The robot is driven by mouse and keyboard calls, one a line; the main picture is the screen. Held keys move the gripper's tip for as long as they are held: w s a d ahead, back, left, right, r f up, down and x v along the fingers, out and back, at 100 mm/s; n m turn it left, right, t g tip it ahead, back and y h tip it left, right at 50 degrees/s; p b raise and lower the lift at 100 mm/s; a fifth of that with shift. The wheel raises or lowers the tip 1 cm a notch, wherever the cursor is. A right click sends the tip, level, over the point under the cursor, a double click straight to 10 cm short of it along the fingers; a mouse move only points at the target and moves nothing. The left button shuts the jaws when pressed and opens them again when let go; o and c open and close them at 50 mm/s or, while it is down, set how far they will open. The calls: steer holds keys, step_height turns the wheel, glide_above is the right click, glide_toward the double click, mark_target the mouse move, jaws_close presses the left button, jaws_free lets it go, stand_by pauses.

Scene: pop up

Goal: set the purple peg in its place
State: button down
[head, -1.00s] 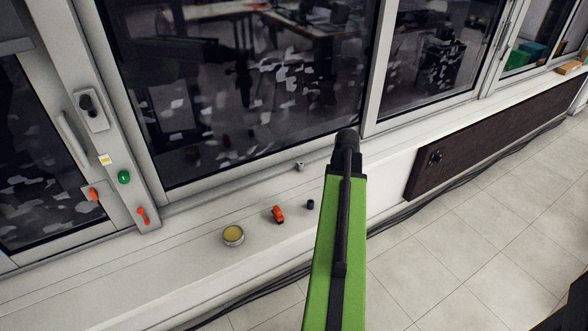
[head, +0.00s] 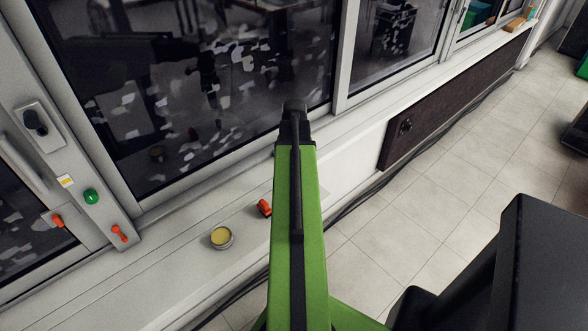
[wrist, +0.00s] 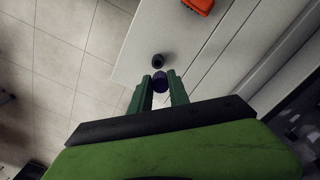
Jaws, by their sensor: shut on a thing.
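The purple peg (wrist: 160,81) is between the two green fingers of my gripper (wrist: 160,92) in the wrist view. The gripper is shut on it, and the peg's end shows at the fingertips. A small dark round piece (wrist: 158,60), like a short cup, stands on the pale sill just beyond the peg. The peg looks apart from it in the picture; its height above the sill is hard to tell. In the head view my arm hides the gripper, the peg and the dark piece.
The white window sill (head: 170,270) carries a round yellow-topped tin (head: 221,238) and an orange object (head: 264,208), which also shows in the wrist view (wrist: 198,4). Window glass and frame stand behind. The sill's front edge drops to a tiled floor (head: 420,220).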

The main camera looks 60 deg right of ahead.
steer(key=shift+s, duration=0.1)
steer(key=shift+f, duration=0.2)
steer(key=shift+s+f+b, duration=0.2)
steer(key=shift+f+b, duration=1.85)
steer(key=shift+b, duration=0.2)
steer(key=shift+f, duration=0.2)
steer(key=shift+f+b, duration=1.65)
steer(key=shift+b, duration=0.2)
steer(key=shift+f, duration=0.1)
